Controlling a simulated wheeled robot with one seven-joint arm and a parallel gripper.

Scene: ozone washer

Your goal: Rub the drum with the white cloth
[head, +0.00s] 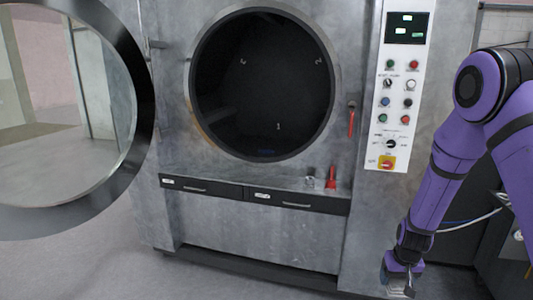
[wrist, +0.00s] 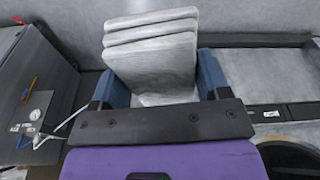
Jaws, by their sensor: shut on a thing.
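The washer's drum (head: 262,85) is the dark round opening in the middle of the head view, with its door swung open to the left. A folded white cloth (wrist: 152,55) shows in the wrist view as several stacked greyish-white layers. My gripper (wrist: 156,85) is shut on the cloth, with a blue finger on each side of it. In the head view my gripper (head: 398,287) hangs low at the lower right, apart from the drum and well below it. The cloth is hard to make out there.
The open round door (head: 140,90) fills the left. A control panel (head: 400,85) with buttons stands right of the drum. A red bottle (head: 331,178) and a small clear item (head: 310,182) stand on the ledge below the drum. The floor (head: 110,265) at the front left is clear.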

